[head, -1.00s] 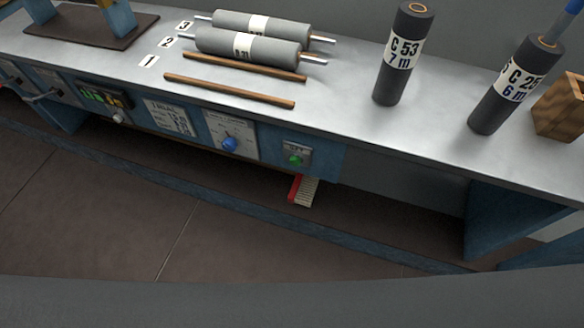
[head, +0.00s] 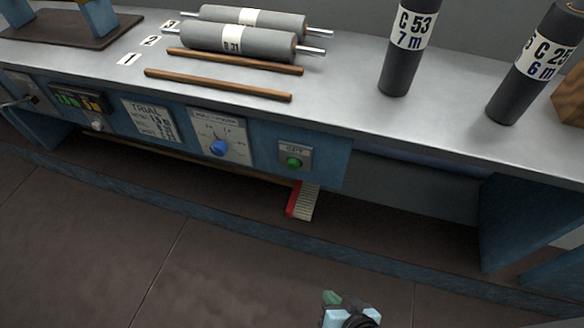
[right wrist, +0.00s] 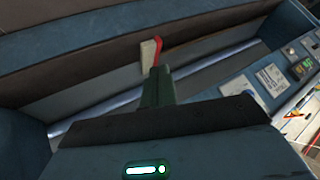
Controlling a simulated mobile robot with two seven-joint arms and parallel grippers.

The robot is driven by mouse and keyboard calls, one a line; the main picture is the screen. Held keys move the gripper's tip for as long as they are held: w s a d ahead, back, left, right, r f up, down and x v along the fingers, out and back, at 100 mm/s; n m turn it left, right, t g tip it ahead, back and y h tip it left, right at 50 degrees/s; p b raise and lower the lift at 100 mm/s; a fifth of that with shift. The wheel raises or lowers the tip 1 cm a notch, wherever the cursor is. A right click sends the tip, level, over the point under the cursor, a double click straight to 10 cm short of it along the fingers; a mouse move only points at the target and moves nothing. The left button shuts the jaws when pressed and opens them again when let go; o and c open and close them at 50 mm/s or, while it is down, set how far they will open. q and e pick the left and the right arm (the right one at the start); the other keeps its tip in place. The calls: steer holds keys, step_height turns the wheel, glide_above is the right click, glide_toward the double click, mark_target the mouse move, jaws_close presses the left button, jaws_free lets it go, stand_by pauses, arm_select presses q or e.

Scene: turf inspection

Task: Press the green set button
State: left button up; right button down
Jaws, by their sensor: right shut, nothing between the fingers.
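The green button (head: 293,162) is a small round knob on a grey plate (head: 294,154) on the blue front of the bench, below the worktop. The small lettering above it is hard to read. My right gripper (head: 333,298) shows at the bottom of the head view, low and in front of the bench, well apart from the button. In the right wrist view its green fingers (right wrist: 157,88) are together and empty, pointing towards the bench front. I cannot make out the button in the right wrist view. My left gripper is not in view.
Left of the button are a blue dial (head: 219,147), a trial card (head: 149,119) and a lit display (head: 80,100). A red-and-white brush (head: 302,202) sits below the button. Rollers (head: 240,40), wooden rods (head: 218,84) and dark cylinders (head: 405,48) are on the worktop (head: 340,105).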

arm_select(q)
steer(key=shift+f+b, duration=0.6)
arm_select(e)
steer(key=w+a+r+t+y, duration=0.1)
steer(key=w+a+r+t, duration=0.2)
steer(key=w+a+r, duration=0.2)
steer(key=w+a+r+m+t+y, duration=0.1)
steer(key=w+a+r, duration=0.4)
steer(key=w, duration=0.6)
steer(key=shift+w+a+r+t+y, duration=0.4)
steer(key=shift+t+y, duration=0.4)
steer(key=shift+t, duration=0.4)
steer(key=shift+w+d, duration=0.1)
